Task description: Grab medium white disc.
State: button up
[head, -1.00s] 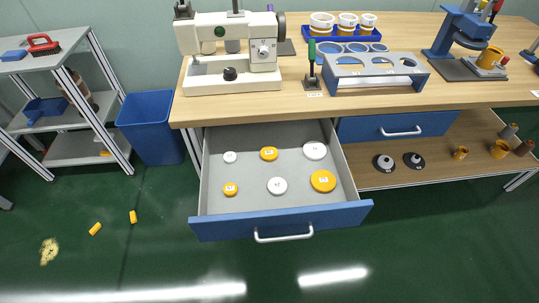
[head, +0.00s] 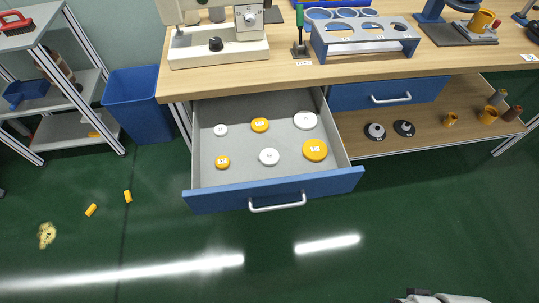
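The blue-fronted drawer (head: 225,199) under the workbench is pulled open, and several discs lie flat on its grey floor. The medium white disc (head: 269,157) lies near the middle front. A small white disc (head: 220,130) lies at the back left and a larger white disc (head: 305,121) at the back right. Yellow discs in small (head: 222,162), medium (head: 260,125) and large (head: 315,150) sizes lie among them, apart from each other. Only a white and grey piece of my arm shows at the bottom right edge of the head view; no gripper fingers are visible.
The wooden bench top (head: 290,72) holds a sewing machine (head: 215,45) and a grey rack (head: 362,38) above the drawer. A blue bin (head: 135,103) stands left. Yellow pieces (head: 91,210) lie on the green floor, which is clear before the drawer.

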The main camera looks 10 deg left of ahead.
aim_at(268, 157)
jog(key=i+j+u, duration=0.3)
jog(key=j+u, duration=0.2)
jog(key=i+j+u, duration=0.3)
jog(key=u, duration=0.2)
